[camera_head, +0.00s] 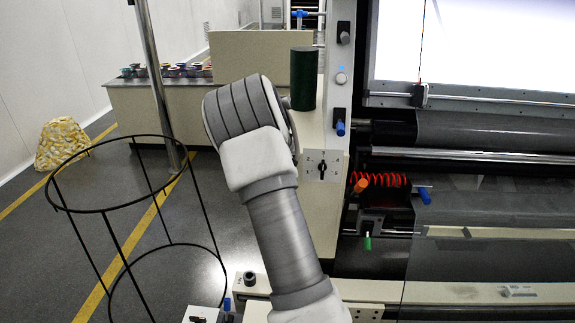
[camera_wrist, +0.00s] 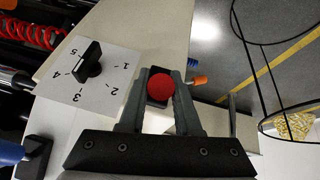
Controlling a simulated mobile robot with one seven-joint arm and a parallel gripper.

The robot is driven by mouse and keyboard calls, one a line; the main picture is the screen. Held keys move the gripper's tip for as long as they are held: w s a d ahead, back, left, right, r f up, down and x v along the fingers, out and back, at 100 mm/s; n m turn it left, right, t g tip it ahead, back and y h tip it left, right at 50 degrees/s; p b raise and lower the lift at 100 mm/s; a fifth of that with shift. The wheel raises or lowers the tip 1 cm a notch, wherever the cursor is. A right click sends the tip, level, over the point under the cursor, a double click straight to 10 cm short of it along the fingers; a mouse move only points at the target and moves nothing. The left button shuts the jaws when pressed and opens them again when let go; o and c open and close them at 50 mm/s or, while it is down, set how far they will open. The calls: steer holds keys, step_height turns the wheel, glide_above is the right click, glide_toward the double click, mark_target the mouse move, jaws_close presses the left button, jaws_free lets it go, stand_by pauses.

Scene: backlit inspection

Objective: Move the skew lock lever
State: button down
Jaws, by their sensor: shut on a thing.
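A red round knob (camera_wrist: 160,88), which looks like the end of the skew lock lever, sits between the two fingers of my gripper (camera_wrist: 161,85) in the wrist view. The fingers are shut on it, one on each side. A dark block shows just behind the knob; the rest of the lever is hidden. In the head view my arm covers both the gripper and the knob.
A black selector knob on a plate numbered 1 to 5 (camera_wrist: 90,62) is left of my gripper; it also shows in the head view (camera_head: 322,168). An orange handle (camera_wrist: 200,80) lies close right. A black wire hoop stand (camera_head: 115,235) stands on the floor left.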

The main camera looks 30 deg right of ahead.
stand_by(0.3)
steer(key=c, duration=0.6)
jaws_free()
steer(key=shift+r, duration=0.15)
steer(key=v, duration=1.7)
steer(key=shift+a+r, duration=0.1)
